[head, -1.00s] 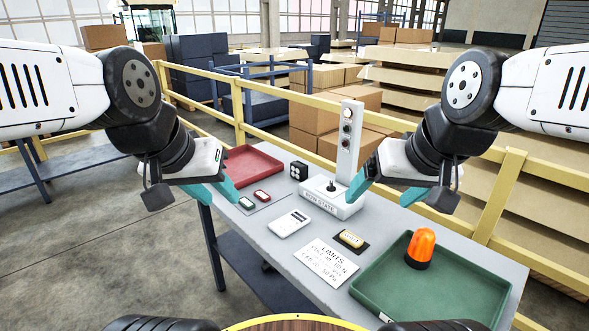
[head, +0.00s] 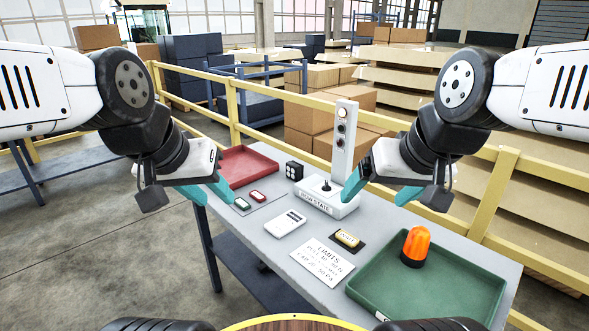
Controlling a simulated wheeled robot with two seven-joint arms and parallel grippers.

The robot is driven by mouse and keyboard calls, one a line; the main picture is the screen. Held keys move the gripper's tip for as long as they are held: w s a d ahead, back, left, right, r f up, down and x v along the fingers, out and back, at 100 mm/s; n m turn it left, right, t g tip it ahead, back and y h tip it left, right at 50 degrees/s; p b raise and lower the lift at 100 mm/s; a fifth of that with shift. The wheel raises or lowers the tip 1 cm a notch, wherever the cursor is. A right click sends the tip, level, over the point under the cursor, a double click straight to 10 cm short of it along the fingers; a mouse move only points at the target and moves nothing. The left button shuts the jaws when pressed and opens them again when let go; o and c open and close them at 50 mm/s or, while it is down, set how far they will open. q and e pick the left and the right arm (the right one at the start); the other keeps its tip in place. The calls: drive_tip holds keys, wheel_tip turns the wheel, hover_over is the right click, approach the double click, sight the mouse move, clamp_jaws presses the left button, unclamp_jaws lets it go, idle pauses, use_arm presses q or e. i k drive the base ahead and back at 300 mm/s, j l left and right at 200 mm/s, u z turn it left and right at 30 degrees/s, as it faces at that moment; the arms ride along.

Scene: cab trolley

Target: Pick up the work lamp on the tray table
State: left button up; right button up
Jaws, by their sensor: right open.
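A small black cube with pale round lenses on its face, which looks like the work lamp (head: 294,171), stands upright near the far edge of the grey tray table (head: 262,268). My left gripper (head: 217,202) is open and empty, left of the lamp, over the table's left end near the red tray. My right gripper (head: 372,202) is open and empty, right of the lamp, in front of the switch box. Neither gripper touches the lamp. An orange beacon (head: 415,247) stands in the green tray (head: 440,306).
A red tray (head: 250,162) lies at the far left of the table. A white switch box with a post (head: 343,140) stands right of the lamp. A white handheld device (head: 285,223), a printed card (head: 322,259) and small labelled pieces lie in front. A yellow railing (head: 235,112) runs behind.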

sight(294, 171)
drive_tip(key=i+j+z, duration=0.15)
drive_tip(key=j, duration=0.2)
drive_tip(key=i+j+z, duration=0.15)
drive_tip(key=j, duration=0.25)
drive_tip(key=i+j+z, duration=0.15)
drive_tip(key=j, duration=0.3)
drive_tip(key=i+j+z, duration=0.15)
drive_tip(key=j, duration=0.3)
drive_tip(key=i+j+z, duration=0.15)
drive_tip(key=j, duration=0.3)
drive_tip(key=i+j+z, duration=0.1)
drive_tip(key=j, duration=0.35)
drive_tip(key=i+j+z, duration=0.15)
drive_tip(key=j, duration=0.35)
